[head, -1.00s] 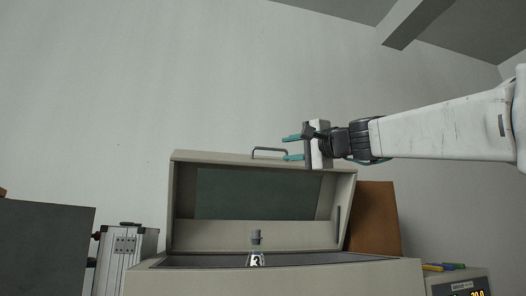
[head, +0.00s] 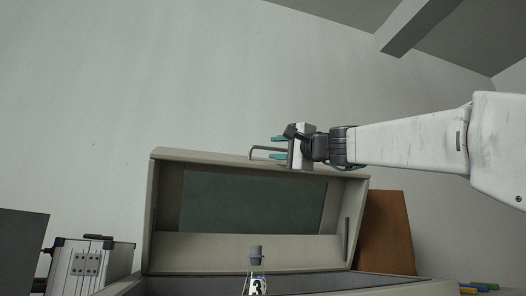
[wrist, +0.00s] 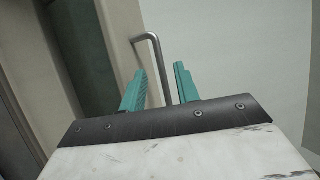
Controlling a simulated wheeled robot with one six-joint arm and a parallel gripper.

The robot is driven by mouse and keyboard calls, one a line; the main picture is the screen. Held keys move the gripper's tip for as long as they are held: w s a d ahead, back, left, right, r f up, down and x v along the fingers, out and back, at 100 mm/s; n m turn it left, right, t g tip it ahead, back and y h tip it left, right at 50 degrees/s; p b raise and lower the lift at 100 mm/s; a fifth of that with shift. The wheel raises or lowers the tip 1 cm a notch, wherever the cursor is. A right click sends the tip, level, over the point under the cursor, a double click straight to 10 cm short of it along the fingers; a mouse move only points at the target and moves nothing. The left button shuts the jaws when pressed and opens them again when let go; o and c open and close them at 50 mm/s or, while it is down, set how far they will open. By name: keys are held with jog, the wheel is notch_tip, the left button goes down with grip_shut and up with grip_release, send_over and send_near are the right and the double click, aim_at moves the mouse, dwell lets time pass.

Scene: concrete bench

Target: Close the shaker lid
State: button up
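The shaker lid (head: 205,247) stands raised and open in the head view, a beige frame with a dark window. Its metal handle (head: 251,154) is on the top edge; it also shows in the wrist view (wrist: 153,41). My gripper (head: 277,148) is at the handle, coming from the right. Its teal fingers are apart, and in the wrist view the handle bar runs between them, with a gap on the right finger's side. I cannot tell whether the left finger touches the bar. The shaker body (head: 380,287) is below, mostly cut off.
A flask with a grey cap (head: 256,253) stands in the shaker under the lid. A brown board (head: 386,235) is behind on the right. A silver case (head: 88,262) and dark panel (head: 20,245) are on the left. Pens (head: 480,287) lie at the lower right. Above the lid is clear wall.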

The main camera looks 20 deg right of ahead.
aim_at(265, 148)
jog(key=x, duration=0.6)
jog(key=shift+a, duration=0.1)
grip_shut()
